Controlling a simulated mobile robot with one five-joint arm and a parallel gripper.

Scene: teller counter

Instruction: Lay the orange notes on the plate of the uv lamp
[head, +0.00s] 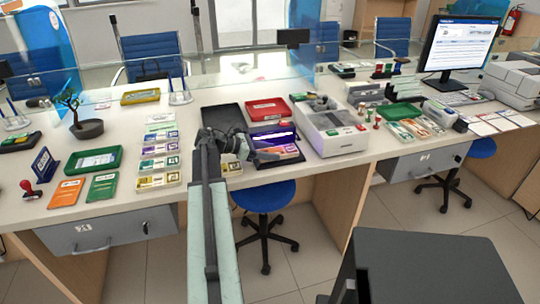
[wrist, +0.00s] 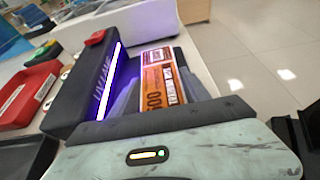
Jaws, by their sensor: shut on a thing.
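The orange notes (wrist: 160,80), a banded bundle marked 500, lie between the two dark fingers of my gripper (wrist: 158,92) in the wrist view. My gripper is shut on them. The uv lamp (wrist: 88,88) is a dark hood with a lit violet tube, close beside the notes on their left. In the head view the uv lamp (head: 272,134) glows near the front edge of the counter, and my gripper (head: 268,156) reaches in front of it from the left. The notes (head: 287,151) show at the lamp's front. The gap between notes and plate is hard to tell.
A white-grey machine (head: 330,125) stands right of the lamp. A red tray (head: 265,108) and a dark tray (head: 222,117) lie behind it. Stacks of banded notes (head: 160,162) lie left of my arm. The counter's front edge is close, with a blue stool (head: 264,196) below.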

